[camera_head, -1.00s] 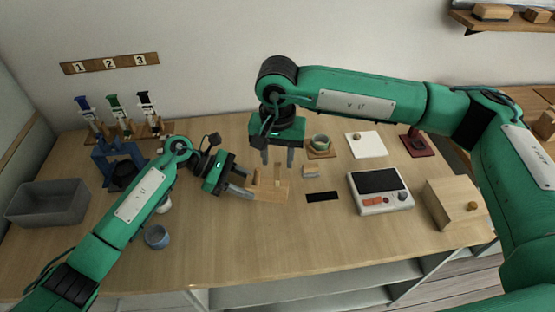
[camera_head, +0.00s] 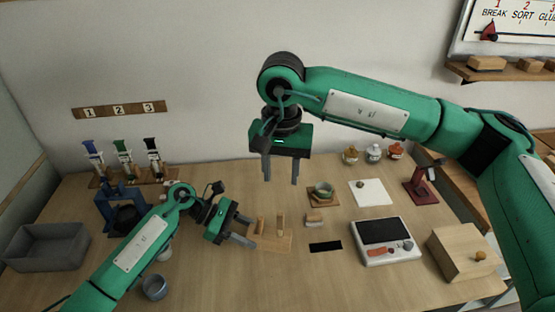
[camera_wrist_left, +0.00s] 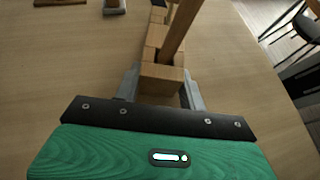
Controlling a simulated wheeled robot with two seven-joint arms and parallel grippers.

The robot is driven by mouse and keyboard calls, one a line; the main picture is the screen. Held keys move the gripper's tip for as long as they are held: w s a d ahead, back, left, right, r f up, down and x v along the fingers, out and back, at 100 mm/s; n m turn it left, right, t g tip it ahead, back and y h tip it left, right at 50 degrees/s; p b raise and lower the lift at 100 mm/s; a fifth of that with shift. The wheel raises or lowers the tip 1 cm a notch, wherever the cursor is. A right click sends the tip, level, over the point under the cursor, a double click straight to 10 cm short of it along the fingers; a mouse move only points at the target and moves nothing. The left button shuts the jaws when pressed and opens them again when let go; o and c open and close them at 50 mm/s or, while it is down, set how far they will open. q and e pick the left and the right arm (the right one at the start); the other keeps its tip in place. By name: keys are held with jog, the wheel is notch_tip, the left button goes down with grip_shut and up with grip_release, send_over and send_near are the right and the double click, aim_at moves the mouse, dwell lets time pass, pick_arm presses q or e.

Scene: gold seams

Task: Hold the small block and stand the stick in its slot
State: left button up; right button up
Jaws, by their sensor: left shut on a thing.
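My left gripper (camera_head: 247,231) is low over the table, shut on a small wooden block (camera_wrist_left: 160,80). In the left wrist view the block sits between the fingers (camera_wrist_left: 160,88). I cannot tell whether the foot sits in a slot. My right gripper (camera_head: 281,173) is open and empty, above and apart from the stick.
A brush-like block (camera_head: 314,221) and a black strip (camera_head: 325,247) lie right of the base. A blue cup (camera_head: 154,287) and grey bin (camera_head: 46,246) are left.

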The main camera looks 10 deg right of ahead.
pick_arm(q)
jog(key=o, duration=0.8)
jog(key=shift+o, duration=0.2)
